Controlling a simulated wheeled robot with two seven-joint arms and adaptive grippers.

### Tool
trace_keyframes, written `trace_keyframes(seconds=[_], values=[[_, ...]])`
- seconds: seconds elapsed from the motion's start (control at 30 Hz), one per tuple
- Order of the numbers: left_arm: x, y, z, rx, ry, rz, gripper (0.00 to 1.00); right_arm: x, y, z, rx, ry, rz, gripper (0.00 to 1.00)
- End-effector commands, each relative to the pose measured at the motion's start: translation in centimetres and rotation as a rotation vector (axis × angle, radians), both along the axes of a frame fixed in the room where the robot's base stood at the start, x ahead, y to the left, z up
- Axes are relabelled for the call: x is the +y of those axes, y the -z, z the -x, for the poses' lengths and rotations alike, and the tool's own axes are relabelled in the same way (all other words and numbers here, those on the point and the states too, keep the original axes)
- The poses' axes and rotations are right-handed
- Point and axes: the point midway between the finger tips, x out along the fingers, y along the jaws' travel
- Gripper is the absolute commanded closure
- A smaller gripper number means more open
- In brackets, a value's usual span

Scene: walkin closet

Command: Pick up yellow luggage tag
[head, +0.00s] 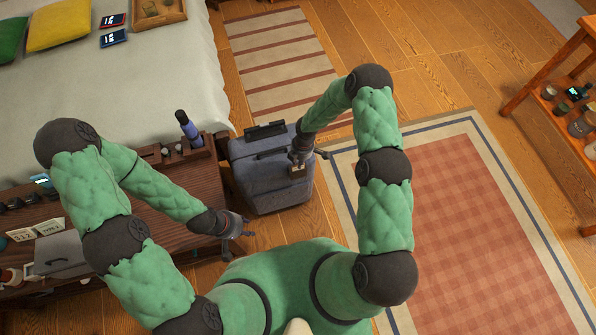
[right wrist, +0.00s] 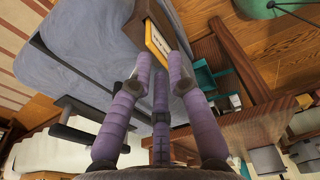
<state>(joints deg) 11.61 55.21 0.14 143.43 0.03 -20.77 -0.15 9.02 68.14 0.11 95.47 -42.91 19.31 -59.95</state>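The yellow luggage tag (right wrist: 157,40) has a yellow frame and a pale label with dark print. It sits against a brown block-like part beside the grey-blue suitcase (right wrist: 88,45). In the head view a small tan patch at the tag (head: 297,170) shows on the suitcase (head: 262,180), just below my right gripper (head: 299,160). In the right wrist view my right gripper (right wrist: 161,62) has its purple fingers spread, with the tag's near end between or just beyond the tips. Contact cannot be told. My left gripper (head: 246,227) looks open and empty, left of and below the suitcase.
A dark wooden bench (head: 180,185) with several small items stands left of the suitcase. A bed (head: 165,75) lies at upper left. A striped rug (head: 275,60), a checked rug (head: 460,220) and a wooden shelf (head: 555,100) are around.

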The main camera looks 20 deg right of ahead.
Motion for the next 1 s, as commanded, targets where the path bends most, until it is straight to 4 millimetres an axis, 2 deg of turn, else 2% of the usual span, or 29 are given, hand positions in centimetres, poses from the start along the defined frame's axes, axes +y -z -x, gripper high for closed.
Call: trace_keyframes(seconds=[0.03,0.1,0.23,0.5,0.57,0.6,1.0], values=[[0.0,0.6,0.0,0.0,0.0,0.0,0.6,0.2,1.2,0.1,0.003,-0.001,0.0,0.82],[0.0,0.9,0.0,0.0,0.0,0.0,0.6,0.3,2.0,0.1,0.002,0.001,0.0,0.82],[0.0,1.1,0.0,0.0,0.0,0.0,0.6,0.4,2.9,0.1,0.001,0.0,0.0,0.82],[0.0,1.1,0.0,0.0,0.0,0.0,0.6,0.4,3.0,0.1,0.0,0.001,0.0,0.82],[0.0,1.1,0.0,0.0,0.0,0.0,0.6,0.4,3.0,0.1,0.0,0.001,0.0,0.99],[0.0,1.1,0.0,0.0,0.0,0.0,0.6,0.4,3.0,0.1,0.0,0.001,0.0,1.0],[0.0,1.0,0.0,0.0,0.0,0.0,0.6,0.4,2.9,0.0,0.0,0.001,0.0,1.0]])
